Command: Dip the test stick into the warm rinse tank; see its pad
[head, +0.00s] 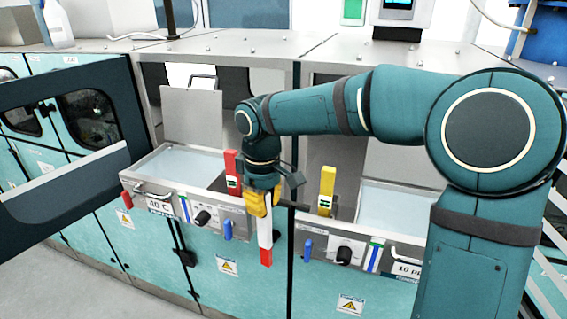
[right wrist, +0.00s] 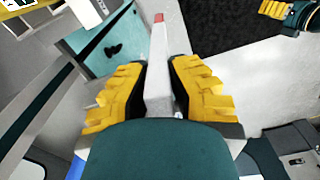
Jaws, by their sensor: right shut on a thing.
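My right gripper (head: 258,203) is shut on the test stick (head: 265,232), a white bar with a red pad at its lower end. The stick hangs nearly upright, in front of the tank fronts. In the right wrist view the stick (right wrist: 158,75) lies between the yellow fingers (right wrist: 159,88), its red end pointing away. The left tank (head: 180,162), labelled 40 C, holds pale liquid and has a raised lid. The stick is to its right and outside it. Part of what looks like my left gripper (right wrist: 276,10) shows at the upper right of the right wrist view; its jaws are unclear.
A red upright piece (head: 233,172) and a yellow one (head: 327,190) stand by the tanks. A second tank (head: 390,203), with a label starting 10, is at the right, partly behind my arm. A dark frame (head: 70,130) stands at the left.

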